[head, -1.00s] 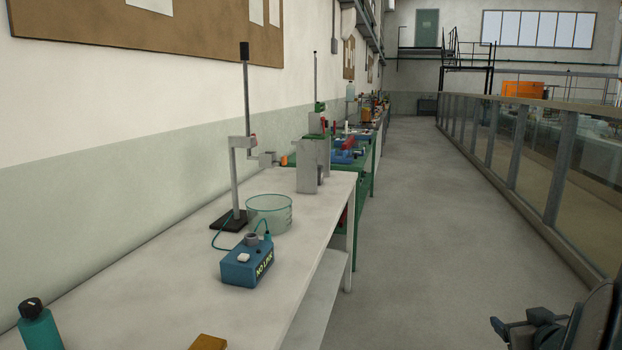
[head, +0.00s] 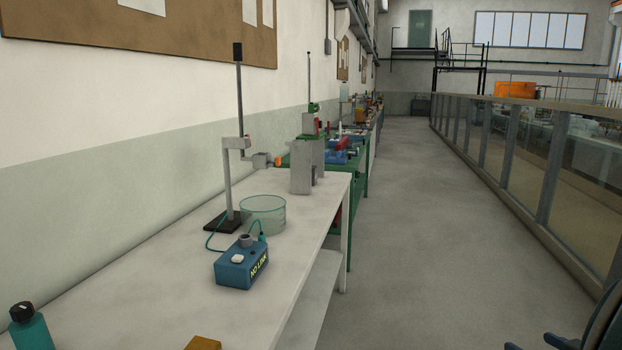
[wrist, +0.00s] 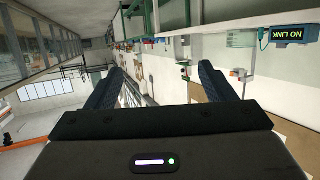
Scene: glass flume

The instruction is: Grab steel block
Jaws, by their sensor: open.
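No piece can be surely told as the steel block. A grey upright block-like piece (head: 306,170) with a notch low on its side stands at the far end of the white bench in the head view. My gripper (wrist: 160,82) is open in the wrist view, its two dark fingers wide apart with nothing between them. It is out over the aisle, apart from the bench. Only dark parts of my arm show at the lower right of the head view.
The white bench (head: 150,310) holds a blue "NO LINK" box (head: 240,265), a glass dish (head: 263,215), a stand (head: 226,185), a teal bottle (head: 30,330) and a brown piece (head: 203,343). The aisle floor (head: 410,240) is clear. A glass flume (head: 530,150) runs along the right.

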